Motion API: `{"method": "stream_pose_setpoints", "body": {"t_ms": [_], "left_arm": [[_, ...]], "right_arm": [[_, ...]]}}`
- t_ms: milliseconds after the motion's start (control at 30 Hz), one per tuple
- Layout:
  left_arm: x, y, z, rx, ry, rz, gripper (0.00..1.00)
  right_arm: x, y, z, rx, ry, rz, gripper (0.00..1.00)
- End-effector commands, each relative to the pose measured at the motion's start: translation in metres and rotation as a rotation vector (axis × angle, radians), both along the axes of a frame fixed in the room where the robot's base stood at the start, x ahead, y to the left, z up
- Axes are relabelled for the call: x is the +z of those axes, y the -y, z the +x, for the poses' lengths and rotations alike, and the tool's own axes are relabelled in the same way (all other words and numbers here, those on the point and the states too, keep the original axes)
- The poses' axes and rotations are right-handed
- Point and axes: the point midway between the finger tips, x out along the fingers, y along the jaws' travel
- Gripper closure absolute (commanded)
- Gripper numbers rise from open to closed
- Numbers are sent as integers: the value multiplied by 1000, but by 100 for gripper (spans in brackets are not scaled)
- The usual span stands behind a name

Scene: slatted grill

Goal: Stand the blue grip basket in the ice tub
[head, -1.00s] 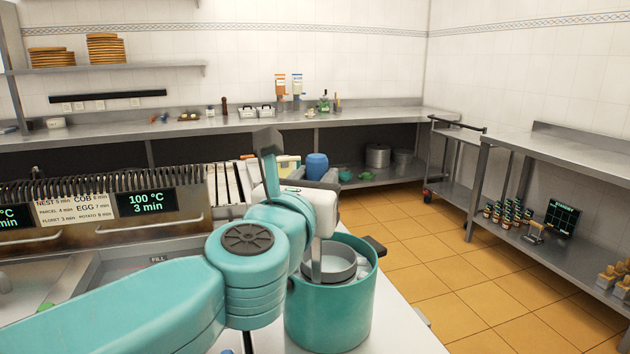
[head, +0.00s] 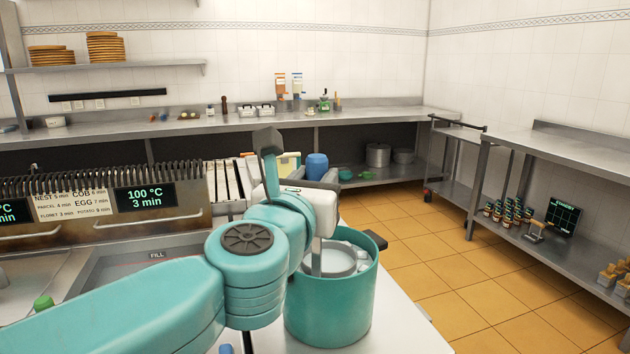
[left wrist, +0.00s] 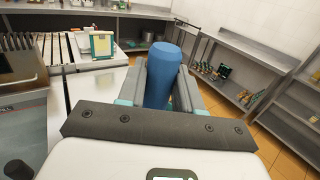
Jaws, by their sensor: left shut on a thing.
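My left gripper (head: 315,180) is shut on the blue grip (head: 317,164), which stands upright between its fingers. In the left wrist view the blue grip (left wrist: 162,75) also shows between both fingers. The grey round basket (head: 338,262) sits inside the rim of the teal ice tub (head: 330,312), below my gripper, and looks roughly level. White ice (head: 360,246) shows around it in the tub. My wrist hides the basket's left part, and the tub wall hides its bottom. I cannot tell whether it rests on the ice. My right gripper is not in view.
The tub stands on a pale counter (head: 405,335) near its right edge, with tiled floor beyond. A slatted grill (head: 226,182) and a cooker with a display (head: 144,197) are at left.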

Motion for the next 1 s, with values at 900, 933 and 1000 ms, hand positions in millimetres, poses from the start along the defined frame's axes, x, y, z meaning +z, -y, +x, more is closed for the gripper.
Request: {"method": "stream_pose_setpoints", "body": {"t_ms": [900, 933, 1000], "left_arm": [[-6, -13, -50, -3, 4, -2, 36], [-6, -16, -58, -3, 4, -2, 36], [-6, -20, -77, -3, 4, -2, 36]], "right_arm": [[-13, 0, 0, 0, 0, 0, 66], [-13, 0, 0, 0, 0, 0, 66], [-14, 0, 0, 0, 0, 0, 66]]}}
